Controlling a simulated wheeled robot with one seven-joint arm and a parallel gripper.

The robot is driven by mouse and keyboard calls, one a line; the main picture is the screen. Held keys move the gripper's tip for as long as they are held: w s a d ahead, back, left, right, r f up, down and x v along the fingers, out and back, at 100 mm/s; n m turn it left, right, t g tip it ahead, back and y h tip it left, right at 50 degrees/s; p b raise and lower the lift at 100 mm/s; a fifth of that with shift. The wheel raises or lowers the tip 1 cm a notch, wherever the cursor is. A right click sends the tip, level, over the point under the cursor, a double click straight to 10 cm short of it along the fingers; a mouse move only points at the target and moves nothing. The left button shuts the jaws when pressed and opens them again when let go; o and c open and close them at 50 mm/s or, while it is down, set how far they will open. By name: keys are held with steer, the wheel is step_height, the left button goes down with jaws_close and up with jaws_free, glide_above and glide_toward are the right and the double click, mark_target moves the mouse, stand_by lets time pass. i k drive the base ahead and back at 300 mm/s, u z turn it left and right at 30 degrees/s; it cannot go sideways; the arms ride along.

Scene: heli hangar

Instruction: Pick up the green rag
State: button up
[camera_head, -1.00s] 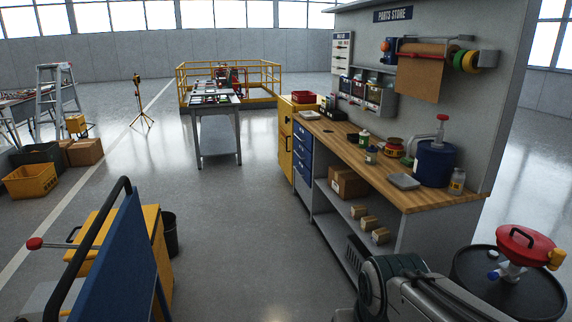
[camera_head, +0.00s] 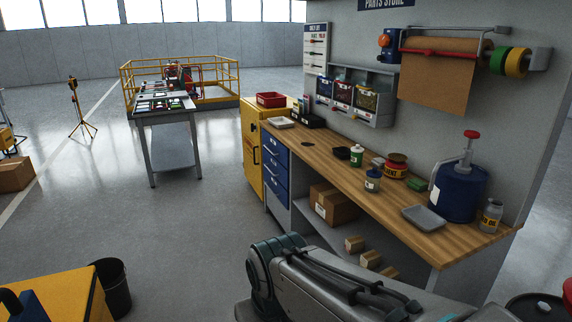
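A small green item (camera_head: 417,185) lies on the wooden workbench top (camera_head: 325,158), just left of the blue drum with a red-topped pump (camera_head: 460,190). It may be the green rag, but it is too small to tell. My arm reaches across the bottom of the view, in front of the bench. My gripper is not in view.
On the bench stand a grey tray (camera_head: 424,218), a jar (camera_head: 491,215), a red-and-yellow tin (camera_head: 396,166) and a green-and-white can (camera_head: 356,156). A black bin (camera_head: 112,288) and yellow cart (camera_head: 68,295) stand at lower left. Floor between cart and bench is clear.

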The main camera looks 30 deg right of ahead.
mark_target(419, 185)
steer(key=z, duration=0.25)
steer(key=i, duration=1.5)
steer(key=z, duration=1.55)
steer(key=i, duration=1.1)
steer(key=z, duration=0.9)
